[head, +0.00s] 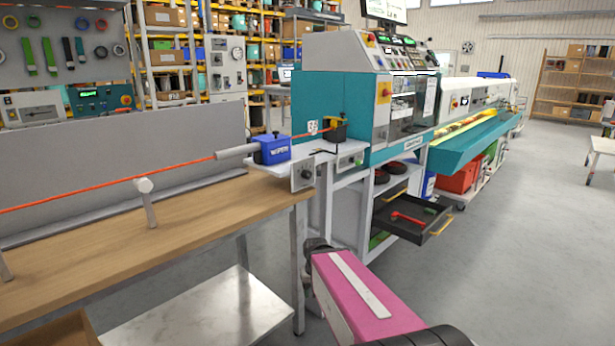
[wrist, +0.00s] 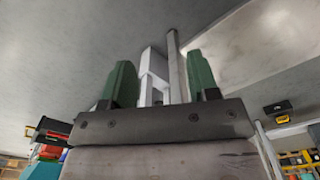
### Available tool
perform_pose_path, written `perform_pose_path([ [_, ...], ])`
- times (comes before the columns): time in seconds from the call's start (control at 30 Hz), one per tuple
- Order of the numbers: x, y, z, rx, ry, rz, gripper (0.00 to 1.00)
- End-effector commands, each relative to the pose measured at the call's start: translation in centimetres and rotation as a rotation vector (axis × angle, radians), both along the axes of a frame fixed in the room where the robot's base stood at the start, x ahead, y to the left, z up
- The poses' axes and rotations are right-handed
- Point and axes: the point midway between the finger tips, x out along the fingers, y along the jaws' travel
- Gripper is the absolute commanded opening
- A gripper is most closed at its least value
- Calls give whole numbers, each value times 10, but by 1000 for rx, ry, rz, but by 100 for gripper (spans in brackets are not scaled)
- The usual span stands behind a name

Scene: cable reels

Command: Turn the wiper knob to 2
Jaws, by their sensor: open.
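The wiper knob (head: 305,174) is a small dark round knob on a grey plate, just below the blue box marked WIPER (head: 272,149) in the head view. Its pointer and the numbers around it are too small to read. My gripper (wrist: 160,80) shows in the wrist view with two green fingers wide apart and nothing held between them. In the head view my pink arm reaches in from the bottom, low and in front of the bench end, well below the knob. The knob does not show in the wrist view.
A wooden bench (head: 150,230) with an orange cable (head: 100,188) running above it fills the left. A teal machine (head: 335,100) stands behind the knob. An open black drawer (head: 410,218) sticks out right of the knob. The floor (head: 510,250) at right is clear.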

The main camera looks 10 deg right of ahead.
Motion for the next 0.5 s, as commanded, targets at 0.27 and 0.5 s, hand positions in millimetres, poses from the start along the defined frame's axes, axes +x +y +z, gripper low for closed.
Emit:
perform_pose_path([
  [0.27,0,0,0,0,0,0,55],
  [0.5,9,-1,10,35,-25,13,60],
])
